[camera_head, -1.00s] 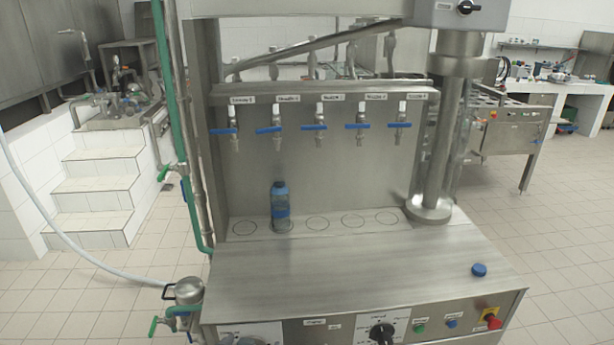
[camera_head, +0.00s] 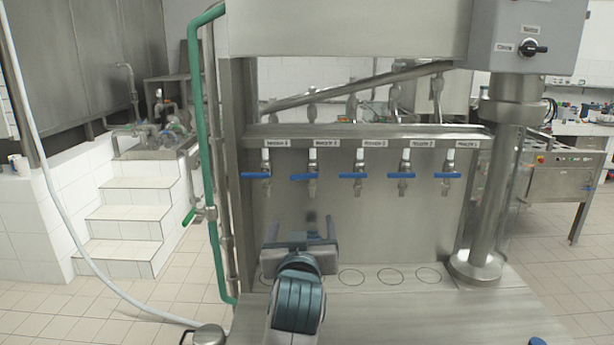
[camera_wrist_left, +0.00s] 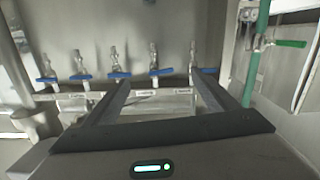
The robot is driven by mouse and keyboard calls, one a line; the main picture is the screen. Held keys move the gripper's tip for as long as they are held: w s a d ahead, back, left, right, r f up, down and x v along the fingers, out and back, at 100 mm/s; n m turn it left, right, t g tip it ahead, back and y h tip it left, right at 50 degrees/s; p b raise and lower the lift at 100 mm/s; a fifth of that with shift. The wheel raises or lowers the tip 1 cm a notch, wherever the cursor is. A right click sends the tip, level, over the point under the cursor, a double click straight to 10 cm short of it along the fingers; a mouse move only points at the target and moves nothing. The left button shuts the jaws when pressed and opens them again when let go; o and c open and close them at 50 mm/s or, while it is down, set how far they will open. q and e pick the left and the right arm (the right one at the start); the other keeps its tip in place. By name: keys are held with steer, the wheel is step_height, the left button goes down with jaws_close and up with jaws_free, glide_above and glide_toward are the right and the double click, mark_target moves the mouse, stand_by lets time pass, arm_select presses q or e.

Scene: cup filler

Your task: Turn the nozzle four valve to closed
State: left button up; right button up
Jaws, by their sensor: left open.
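My right gripper is not in view.
A thick steel column (camera_head: 490,190) stands right of the valves. A green pipe (camera_head: 212,170) runs up at the left. Marked circles (camera_head: 391,276) on the deck are empty at right. A blue cap (camera_head: 537,341) lies at the front right.

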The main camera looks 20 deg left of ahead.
mark_target(304, 175)
arm_select(q)
steer(key=shift+n+t+y, duration=0.3)
steer(key=shift+t, duration=0.1)
steer(key=shift+r+p+x, duration=0.6)
steer(key=shift+p+x, duration=0.65)
steer(key=shift+x, duration=1.75)
steer(key=shift+r+p+x, duration=0.65)
steer(key=shift+p+x, duration=0.55)
steer(key=shift+x, duration=1.75)
steer(key=shift+r+p+x, duration=0.6)
steer(key=shift+p+x, duration=0.65)
steer(key=shift+x, duration=1.75)
steer(key=shift+d, duration=0.1)
steer(key=shift+c, duration=0.6)
steer(key=c, duration=0.9)
